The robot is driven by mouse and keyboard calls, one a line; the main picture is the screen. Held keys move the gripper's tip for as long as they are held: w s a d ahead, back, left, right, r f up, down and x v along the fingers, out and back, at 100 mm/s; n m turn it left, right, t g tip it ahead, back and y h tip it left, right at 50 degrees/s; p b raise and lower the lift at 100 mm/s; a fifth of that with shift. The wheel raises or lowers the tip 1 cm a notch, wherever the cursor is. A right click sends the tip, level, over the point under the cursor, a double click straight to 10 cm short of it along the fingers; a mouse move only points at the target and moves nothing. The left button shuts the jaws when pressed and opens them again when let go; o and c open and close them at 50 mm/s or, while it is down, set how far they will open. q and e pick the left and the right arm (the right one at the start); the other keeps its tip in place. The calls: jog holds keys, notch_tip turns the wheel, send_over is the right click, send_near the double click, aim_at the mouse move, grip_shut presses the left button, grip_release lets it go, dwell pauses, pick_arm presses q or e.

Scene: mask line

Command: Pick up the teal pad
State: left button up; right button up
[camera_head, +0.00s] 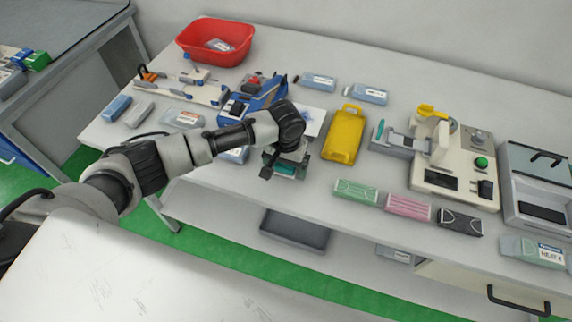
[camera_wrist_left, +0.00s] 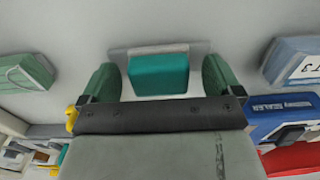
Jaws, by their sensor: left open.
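The teal pad (camera_wrist_left: 158,75) is a small teal block in front of a pale grey strip on the table, seen in the left wrist view. It also shows in the head view (camera_head: 285,170), partly hidden under my left gripper. My left gripper (camera_head: 284,160) is open above the table near its front edge. In the left wrist view its two green-padded fingers stand on either side of the teal pad, with gaps visible on both sides. Whether the fingers are down level with the pad is hard to tell. My right gripper is in neither view.
Green (camera_head: 356,191), pink (camera_head: 407,207) and black (camera_head: 460,222) packs lie along the front edge. A blue device (camera_head: 257,98) and red basket (camera_head: 215,42) are behind. A cream machine (camera_head: 455,165) stands right.

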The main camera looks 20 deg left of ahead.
pick_arm(q)
jog(key=c, duration=1)
jog(key=shift+r, duration=0.15)
notch_tip(320, 180, up, 4)
jog(key=shift+d+r+b, duration=0.1)
jog(key=shift+d+b, duration=0.05)
jog(key=shift+b, duration=0.3)
jog(key=s+d+r, duration=0.6)
jog(key=s+d, duration=0.2)
jog(key=shift+s+r+b, duration=0.2)
jog(key=shift+r+b, duration=0.1)
jog(key=shift+b, duration=0.05)
